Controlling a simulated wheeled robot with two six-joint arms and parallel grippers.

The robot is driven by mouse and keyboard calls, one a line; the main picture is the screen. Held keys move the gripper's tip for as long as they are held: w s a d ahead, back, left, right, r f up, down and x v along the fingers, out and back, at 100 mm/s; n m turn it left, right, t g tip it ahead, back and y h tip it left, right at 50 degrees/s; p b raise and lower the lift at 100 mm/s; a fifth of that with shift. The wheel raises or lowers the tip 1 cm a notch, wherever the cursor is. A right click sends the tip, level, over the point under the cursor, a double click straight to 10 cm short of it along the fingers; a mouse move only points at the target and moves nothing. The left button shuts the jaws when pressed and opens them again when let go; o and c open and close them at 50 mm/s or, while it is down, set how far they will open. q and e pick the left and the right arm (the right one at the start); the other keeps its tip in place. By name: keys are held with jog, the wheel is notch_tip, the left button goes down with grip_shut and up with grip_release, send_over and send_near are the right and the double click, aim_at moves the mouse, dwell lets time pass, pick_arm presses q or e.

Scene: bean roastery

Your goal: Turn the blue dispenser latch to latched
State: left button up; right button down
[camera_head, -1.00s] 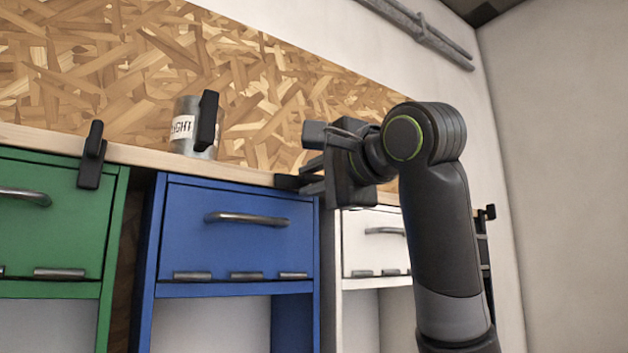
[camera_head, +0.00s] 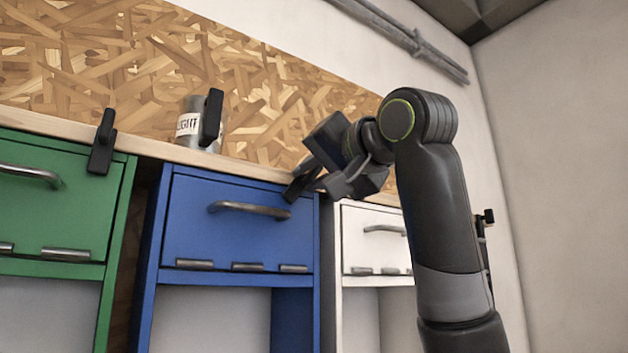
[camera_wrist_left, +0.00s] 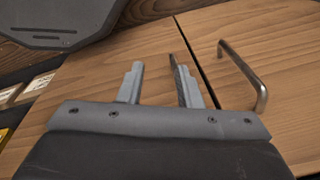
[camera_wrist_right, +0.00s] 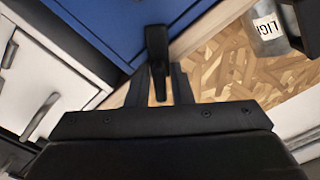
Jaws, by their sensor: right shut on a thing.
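The blue dispenser (camera_head: 235,228) is in the middle of the head view, with a grey bar handle and a closed front. Its black latch (camera_head: 297,188) is at the top right corner, partly hidden by my right gripper (camera_head: 318,180). It lies at a slant there. In the right wrist view the latch (camera_wrist_right: 157,50) stands between the two fingers of my right gripper (camera_wrist_right: 160,88), which is shut on it. My left gripper shows only in the left wrist view (camera_wrist_left: 158,82). Its fingers are apart and empty, above a wooden surface.
A green dispenser (camera_head: 60,195) with a black latch (camera_head: 102,142) is on the left. A white dispenser (camera_head: 372,220) is behind my right arm. A grey canister labelled LIGHT (camera_head: 188,126) stands on the wooden ledge (camera_head: 150,149), partly behind a black upright piece (camera_head: 211,117).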

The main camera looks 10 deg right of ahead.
jog(key=n, duration=0.3)
jog(key=shift+n+b, duration=0.3)
jog(key=shift+n, duration=1.9)
jog(key=c, duration=1.5)
grip_release()
jog(key=shift+w, duration=0.1)
jog(key=b+v, duration=0.1)
jog(key=v, duration=0.1)
jog(key=b+v, duration=0.3)
jog(key=v, duration=0.1)
jog(key=shift+f, duration=0.3)
jog(key=b, duration=0.4)
send_near(317, 176)
jog(key=v, duration=0.7)
jog(key=shift+w+a+r, duration=0.1)
jog(key=shift+w+r, duration=0.05)
jog(key=shift+w, duration=0.1)
